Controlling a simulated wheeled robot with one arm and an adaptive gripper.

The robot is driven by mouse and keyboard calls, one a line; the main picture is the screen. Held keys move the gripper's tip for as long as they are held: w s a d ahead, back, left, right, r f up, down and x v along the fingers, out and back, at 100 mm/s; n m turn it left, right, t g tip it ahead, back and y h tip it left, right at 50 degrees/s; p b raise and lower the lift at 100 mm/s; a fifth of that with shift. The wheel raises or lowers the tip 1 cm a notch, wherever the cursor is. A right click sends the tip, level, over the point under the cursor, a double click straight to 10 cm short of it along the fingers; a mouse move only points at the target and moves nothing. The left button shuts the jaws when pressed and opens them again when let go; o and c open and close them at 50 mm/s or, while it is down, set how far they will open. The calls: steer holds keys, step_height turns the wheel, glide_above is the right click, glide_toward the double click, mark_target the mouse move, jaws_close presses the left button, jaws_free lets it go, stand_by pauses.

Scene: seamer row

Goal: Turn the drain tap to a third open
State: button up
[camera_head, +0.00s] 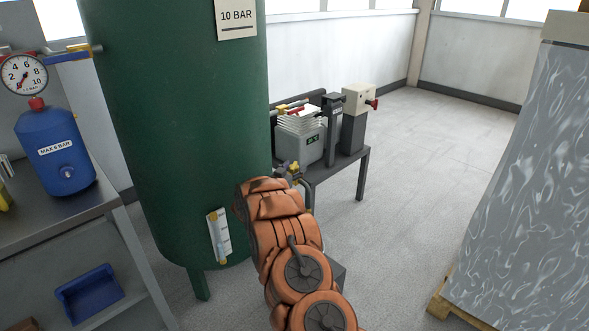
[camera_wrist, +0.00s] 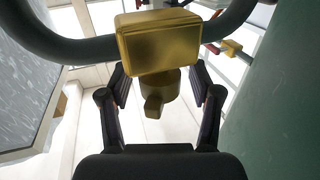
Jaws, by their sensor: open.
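The drain tap (camera_wrist: 155,45) is a brass-yellow piece with a block-shaped body on a curved dark grey pipe in the wrist view. A round stem with a small lever-like end (camera_wrist: 153,107) points from it toward my palm. My gripper (camera_wrist: 160,80) is open, one finger on each side of the stem, with gaps visible on both sides. In the head view a small yellow fitting (camera_head: 288,168) shows beside the green tank (camera_head: 180,110), just beyond my orange arm. My arm hides most of the gripper there. The tap's exact opening angle cannot be told.
A bench (camera_head: 335,170) behind holds a grey bin (camera_head: 300,143) with white sheets and a post-like device. A blue vessel (camera_head: 54,150) with a gauge (camera_head: 23,74) stands on the left. A wrapped pallet load (camera_head: 520,190) stands at right. Open floor lies between.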

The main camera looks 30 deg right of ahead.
steer(key=shift+a, duration=0.15)
steer(key=v, duration=1.1)
steer(key=shift+s+a, duration=0.3)
